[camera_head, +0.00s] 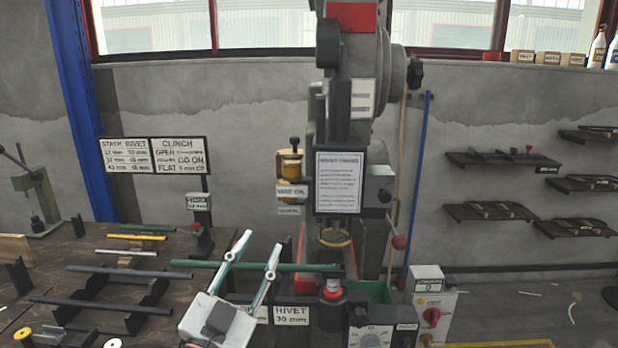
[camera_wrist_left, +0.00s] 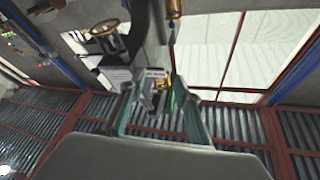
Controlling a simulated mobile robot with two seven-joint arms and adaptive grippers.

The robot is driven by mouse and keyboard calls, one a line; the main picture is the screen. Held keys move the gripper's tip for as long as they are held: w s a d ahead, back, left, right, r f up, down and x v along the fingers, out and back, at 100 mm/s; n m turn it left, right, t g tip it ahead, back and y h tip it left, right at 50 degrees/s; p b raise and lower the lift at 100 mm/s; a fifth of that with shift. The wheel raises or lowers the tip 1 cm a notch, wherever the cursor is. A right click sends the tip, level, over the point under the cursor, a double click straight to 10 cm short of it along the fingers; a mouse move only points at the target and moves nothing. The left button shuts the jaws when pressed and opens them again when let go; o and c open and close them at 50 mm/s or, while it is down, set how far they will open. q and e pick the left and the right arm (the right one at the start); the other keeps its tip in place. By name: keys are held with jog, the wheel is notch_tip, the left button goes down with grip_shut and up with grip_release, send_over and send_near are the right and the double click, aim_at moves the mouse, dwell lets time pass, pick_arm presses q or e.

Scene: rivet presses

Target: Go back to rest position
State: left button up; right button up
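My left gripper (camera_head: 262,240) is in the lower middle of the head view, in front of the rivet press (camera_head: 340,120). Its two pale fingers stand apart, with nothing seen between them. In the left wrist view the gripper (camera_wrist_left: 162,82) also shows spread fingers and no held part. A green rod (camera_head: 190,264) runs level across the picture behind the fingers, its right end near the press base. I cannot tell what supports it. My right gripper is in neither view.
Dark rods on racks (camera_head: 90,312) and a yellow rod (camera_head: 140,237) lie on the left bench. A control box with a dial (camera_head: 372,338) and a white box with a red knob (camera_head: 434,312) stand right of the gripper. Wall shelves (camera_head: 490,210) are at far right.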

pick_arm(q)
jog(key=s+a+f+n+g+y, duration=0.25)
jog(key=a+f+y, duration=0.25)
jog(key=a+f, duration=0.5)
jog(key=s+a+f+n+g+y, duration=0.1)
jog(key=s+a+f+g+y, duration=0.3)
jog(key=a+f, duration=0.55)
jog(key=s+a+f+m+g+y, duration=0.1)
jog(key=s+a+f+g, duration=0.3)
jog(key=s+f, duration=0.4)
jog(key=s+a+f+m+g+y, duration=0.15)
jog(key=s+a+f+g, duration=0.25)
jog(key=s+f, duration=0.45)
jog(key=d+f+n+t+h, duration=0.1)
jog(key=d+f+t+h, duration=0.1)
jog(key=d+f, duration=0.3)
jog(key=d+f+n+t+h, duration=0.2)
jog(key=d+f+h, duration=0.3)
jog(key=d, duration=0.6)
jog(key=shift+d+f+p, duration=0.25)
jog(key=shift+f+p, duration=0.05)
jog(key=shift+f, duration=0.35)
jog(key=shift+w, duration=0.1)
